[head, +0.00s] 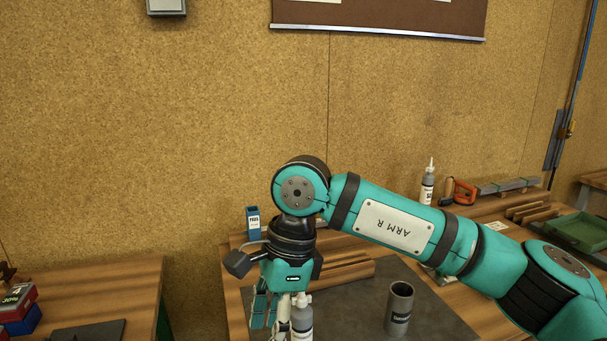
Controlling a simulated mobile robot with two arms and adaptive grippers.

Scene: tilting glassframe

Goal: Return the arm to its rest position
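My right arm (395,225), teal and marked ARM R, reaches in from the lower right and bends down at its wrist. My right gripper (272,313) points down over the near left part of the right-hand workbench. Its fingers run toward the bottom edge of the picture, and I cannot tell whether they are open or shut. A white bottle (303,320) stands right beside the fingers; I cannot tell whether they touch it. My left arm and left gripper are not in view.
A grey cylinder (399,308) stands on the dark mat (440,318). Wooden strips (345,272), a blue box (253,222), another bottle (428,184), an orange-handled tool (464,191) and a green tray (582,232) lie around the bench. A gap separates it from the left bench (110,280).

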